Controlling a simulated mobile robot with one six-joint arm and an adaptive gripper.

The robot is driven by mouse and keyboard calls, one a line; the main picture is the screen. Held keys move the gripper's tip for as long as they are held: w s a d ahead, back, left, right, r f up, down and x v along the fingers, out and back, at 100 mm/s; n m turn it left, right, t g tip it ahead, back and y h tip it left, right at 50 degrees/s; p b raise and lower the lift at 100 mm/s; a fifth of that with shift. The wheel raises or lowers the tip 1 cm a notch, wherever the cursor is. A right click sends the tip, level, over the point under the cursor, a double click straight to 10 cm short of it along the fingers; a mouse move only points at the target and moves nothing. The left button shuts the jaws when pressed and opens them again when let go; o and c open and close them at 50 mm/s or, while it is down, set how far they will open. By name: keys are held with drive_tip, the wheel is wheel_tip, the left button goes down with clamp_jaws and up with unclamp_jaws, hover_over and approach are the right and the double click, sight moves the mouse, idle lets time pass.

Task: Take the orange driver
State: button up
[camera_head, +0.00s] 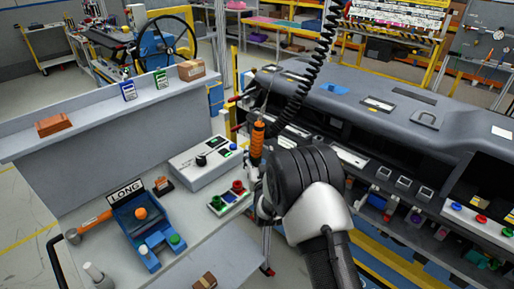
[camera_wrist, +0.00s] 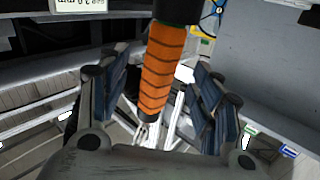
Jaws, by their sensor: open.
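The orange driver (camera_head: 257,138) hangs upright from a black coiled cord, at the left end of the dashboard module. In the wrist view the driver (camera_wrist: 158,72) shows its orange, dark-ringed grip between the two fingers of my gripper (camera_wrist: 162,85). The fingers are apart, with a visible gap on each side of the driver, so it is not gripped. In the head view my wrist hides most of my gripper, just below the driver.
A grey dashboard (camera_head: 370,100) lies on a rack to the right. A bench at left holds a control box (camera_head: 205,160), a blue fixture (camera_head: 145,220) and an orange-handled hammer (camera_head: 90,225). The black coiled cord (camera_head: 305,75) runs up from the driver.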

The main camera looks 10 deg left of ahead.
sight(257, 149)
drive_tip(key=shift+b+x, duration=0.75)
drive_tip(key=shift+x, duration=2.25)
clamp_jaws()
drive_tip(key=shift+r, duration=0.15)
